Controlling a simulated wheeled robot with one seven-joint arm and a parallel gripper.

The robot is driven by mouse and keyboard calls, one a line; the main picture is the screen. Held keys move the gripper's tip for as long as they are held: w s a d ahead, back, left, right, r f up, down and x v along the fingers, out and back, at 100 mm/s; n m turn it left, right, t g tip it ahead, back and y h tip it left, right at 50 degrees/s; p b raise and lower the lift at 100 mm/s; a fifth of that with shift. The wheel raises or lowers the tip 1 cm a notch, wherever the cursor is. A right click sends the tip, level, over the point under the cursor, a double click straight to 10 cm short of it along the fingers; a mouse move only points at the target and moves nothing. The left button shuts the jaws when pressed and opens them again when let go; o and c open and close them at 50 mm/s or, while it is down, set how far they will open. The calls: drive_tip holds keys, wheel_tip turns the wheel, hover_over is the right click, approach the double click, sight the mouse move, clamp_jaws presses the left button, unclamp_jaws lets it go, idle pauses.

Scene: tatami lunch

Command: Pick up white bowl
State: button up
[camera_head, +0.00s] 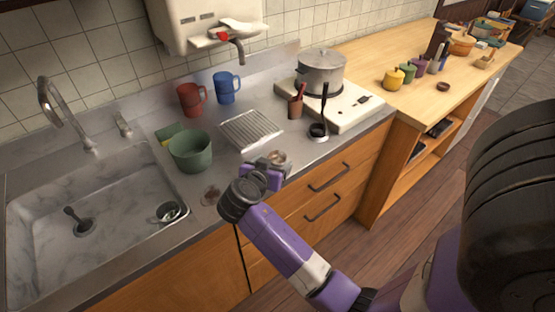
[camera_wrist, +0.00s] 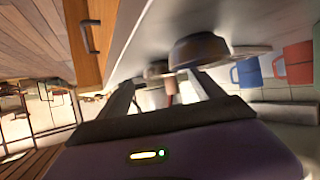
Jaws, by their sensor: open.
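A small round bowl (camera_head: 279,156), pale with a brownish inside, stands on the steel counter near its front edge, just beyond my gripper. I take it for the white bowl, though its colour is hard to judge. My gripper (camera_head: 268,172) is over the counter's front edge and partly hides the bowl's near side. In the wrist view a shaded, grey-brown bowl (camera_wrist: 197,49) lies ahead of my open gripper (camera_wrist: 168,88), off toward the upper side of the picture. The jaws hold nothing that I can see.
A wire rack (camera_head: 252,130) lies behind the bowl. A green pot (camera_head: 190,152), red mug (camera_head: 190,99) and blue mug (camera_head: 226,88) stand left. The sink (camera_head: 110,195) is far left.

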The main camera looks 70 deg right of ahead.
sight(280, 155)
drive_tip(key=shift+x, duration=1.7)
drive_tip(key=c, duration=1.4)
drive_tip(key=shift+r, duration=0.15)
wheel_tip(280, 155, up, 20)
drive_tip(key=shift+f, duration=0.1)
